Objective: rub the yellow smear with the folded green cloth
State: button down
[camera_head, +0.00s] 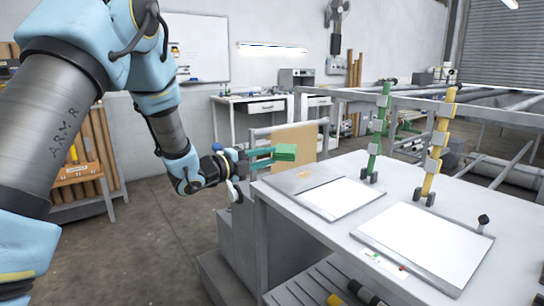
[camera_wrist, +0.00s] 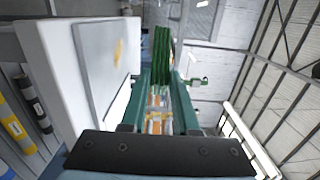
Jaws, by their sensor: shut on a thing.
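The folded green cloth (camera_head: 285,153) is held in the jaws of my gripper (camera_head: 262,156), which is shut on it. The cloth also shows between the fingertips in the wrist view (camera_wrist: 162,52). The cloth is apart from the smear, raised near the table's far left edge. My gripper's fingers (camera_wrist: 162,88) point forward, roughly level.
White panels (camera_head: 343,196) and (camera_head: 424,240) lie on the white table (camera_head: 392,192). A green post (camera_head: 379,130) and a yellow post (camera_head: 437,145) with grey clamps stand behind them. A black knob (camera_head: 484,220) stands at the right. A brown board (camera_head: 294,138) is behind the cloth.

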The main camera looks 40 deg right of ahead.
aim_at(272, 189)
jog(key=shift+s+d+r+g, duration=0.15)
jog(key=shift+s+d+g, duration=0.25)
jog(key=shift+s, duration=0.3)
jog(key=shift+f+b, duration=1.05)
jog(key=shift+f, duration=1.9)
jog(key=shift+f+b, duration=0.5)
jog(key=shift+b, duration=0.15)
